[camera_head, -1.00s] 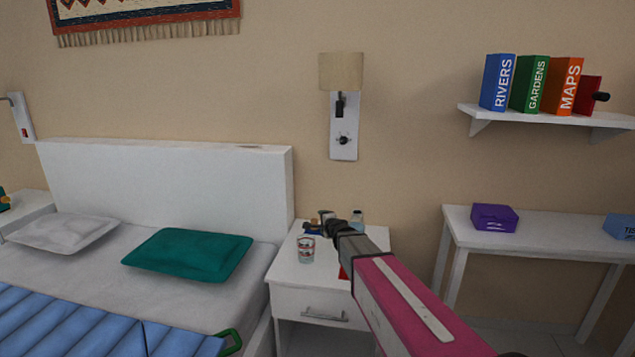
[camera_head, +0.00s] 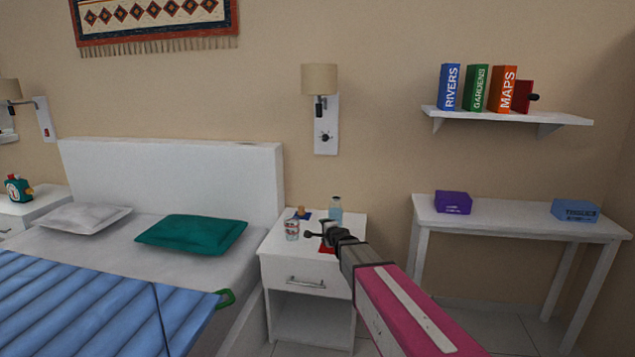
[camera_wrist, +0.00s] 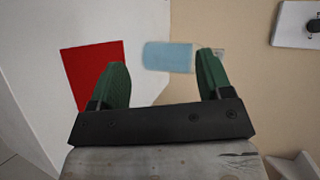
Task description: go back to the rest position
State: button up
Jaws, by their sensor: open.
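My gripper (camera_head: 322,236) is stretched out over the white nightstand (camera_head: 275,243) on the end of my pink arm. In the wrist view its two green fingers (camera_wrist: 160,80) are spread apart with nothing held between them. Beyond the fingers, a light blue thing (camera_wrist: 167,56) and a flat red thing (camera_wrist: 92,72) show, apart from the gripper. The red thing (camera_head: 327,249) shows partly behind the gripper in the head view. My arm hides part of the nightstand's right side.
A glass (camera_head: 292,229) and a clear bluish bottle (camera_head: 335,210) stand on the nightstand. The bed (camera_head: 190,258) is at left. A white table (camera_head: 540,222) with a purple box (camera_head: 453,202) and tissue box (camera_head: 575,210) is at right, below a shelf (camera_head: 510,116) holding books.

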jog(key=shift+s+d+f+n+g+y, duration=0.15)
jog(key=shift+s+n, duration=0.2)
jog(key=shift+s, duration=0.25)
jog(key=shift+s+f+n+g+y, duration=0.15)
jog(key=shift+s+n, duration=0.2)
jog(key=shift+s, duration=0.25)
jog(key=s+d+f+n+g+h, duration=0.1)
jog(key=s+d+f+n+g, duration=0.2)
jog(key=s, duration=0.7)
jog(key=s+d+f+n+g+h, duration=0.2)
jog(key=s+d+f+n+g, duration=0.2)
jog(key=s+d, duration=0.3)
jog(key=s+d+f+n+g+h, duration=0.2)
jog(key=s+d+n+g, duration=0.3)
jog(key=s, duration=1)
jog(key=shift+d+f+n+g, duration=0.35)
jog(key=shift+f+n+g, duration=0.05)
jog(key=shift+f+g, duration=0.25)
